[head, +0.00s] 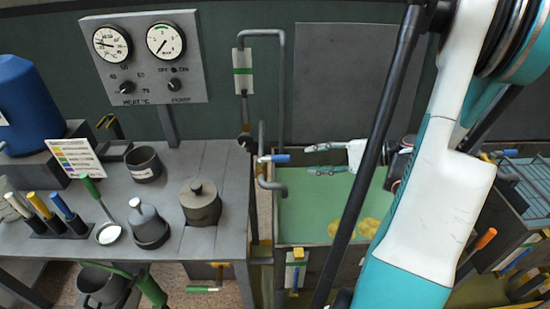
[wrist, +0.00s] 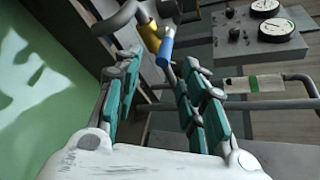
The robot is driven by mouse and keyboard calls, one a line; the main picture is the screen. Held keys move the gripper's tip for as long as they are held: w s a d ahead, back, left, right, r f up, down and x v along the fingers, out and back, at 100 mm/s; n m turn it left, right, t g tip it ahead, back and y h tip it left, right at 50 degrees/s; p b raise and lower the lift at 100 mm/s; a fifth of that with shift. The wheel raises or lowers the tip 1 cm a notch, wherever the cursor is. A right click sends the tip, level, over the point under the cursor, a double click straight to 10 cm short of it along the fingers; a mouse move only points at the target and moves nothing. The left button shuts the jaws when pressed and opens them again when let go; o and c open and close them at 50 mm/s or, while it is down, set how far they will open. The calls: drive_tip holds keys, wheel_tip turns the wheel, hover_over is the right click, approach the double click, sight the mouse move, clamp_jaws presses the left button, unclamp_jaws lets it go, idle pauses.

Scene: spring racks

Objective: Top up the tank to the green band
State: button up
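The tank (head: 300,228) holds pale green liquid with yellow lumps in it, and it sits right of the bench. A blue tap handle (head: 275,158) sticks out from the pipe with a hooked spout (head: 272,185) at the tank's left edge. My gripper (head: 312,159) is open and empty above the tank, its fingers pointing left at the handle. In the wrist view the blue handle (wrist: 167,47) shows between and just beyond the teal-padded fingertips, apparently untouched. A plate with a green band (head: 243,71) hangs on the pipe; it also shows in the wrist view (wrist: 253,83).
The bench (head: 160,190) on the left carries a ladle (head: 103,215), lidded pots (head: 200,204) and coloured-handled tools. A panel with two dials (head: 143,60) stands behind. Upright pipes (head: 282,90) rise behind the handle. Another tank (head: 525,185) stands at the right.

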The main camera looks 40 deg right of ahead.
sight(287, 159)
drive_tip(key=shift+m+t, duration=0.4)
drive_tip(key=shift+t, duration=0.3)
drive_tip(key=b+x, duration=0.3)
drive_tip(key=x, duration=0.8)
drive_tip(key=shift+w+a+f, duration=0.2)
clamp_jaws()
